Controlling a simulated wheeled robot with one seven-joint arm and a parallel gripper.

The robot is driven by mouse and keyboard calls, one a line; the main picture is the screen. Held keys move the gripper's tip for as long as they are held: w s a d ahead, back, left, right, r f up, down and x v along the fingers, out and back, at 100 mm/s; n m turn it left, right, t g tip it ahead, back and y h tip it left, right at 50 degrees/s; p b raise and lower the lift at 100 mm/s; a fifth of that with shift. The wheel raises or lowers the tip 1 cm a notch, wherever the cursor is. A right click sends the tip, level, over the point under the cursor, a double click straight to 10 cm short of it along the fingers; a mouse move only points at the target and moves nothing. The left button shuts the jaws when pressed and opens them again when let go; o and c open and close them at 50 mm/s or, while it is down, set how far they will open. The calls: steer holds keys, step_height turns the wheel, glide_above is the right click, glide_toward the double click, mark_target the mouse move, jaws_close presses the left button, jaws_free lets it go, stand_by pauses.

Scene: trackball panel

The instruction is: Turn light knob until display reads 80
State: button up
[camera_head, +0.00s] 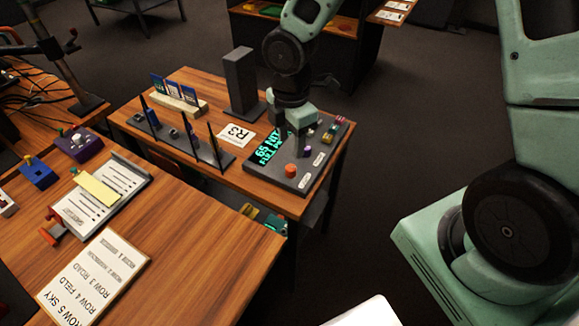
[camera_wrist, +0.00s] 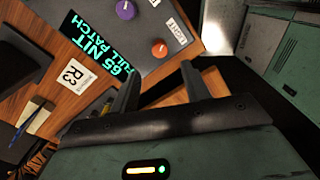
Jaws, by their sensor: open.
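The dark panel (camera_head: 262,178) lies on the wooden table, and its green display (camera_head: 268,148) reads "65 NIT FULL PATCH"; the display also shows in the wrist view (camera_wrist: 99,72). An orange knob (camera_head: 291,170) sits near the panel's front edge. In the wrist view the orange knob (camera_wrist: 159,48) is beside a white label that seems to read "LIGHT" (camera_wrist: 180,32). A purple knob (camera_head: 307,150) is farther back. My gripper (camera_head: 293,143) is open over the panel, with its fingers apart and nothing between them. The orange knob appears beyond the fingertips in the wrist view (camera_wrist: 160,78), not gripped.
Several small coloured parts (camera_head: 333,130) stand at the panel's far right. A dark upright block (camera_head: 240,80) and an "R3" card (camera_head: 236,134) are left of the panel. A rack with thin posts (camera_head: 185,135) stands farther left. The nearer table (camera_head: 190,240) holds cards and a clipboard.

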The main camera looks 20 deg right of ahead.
mark_target(291, 167)
step_height(291, 167, down, 9)
steer(key=shift+r+b, duration=0.1)
steer(key=shift+b, duration=0.5)
steer(key=c, duration=1)
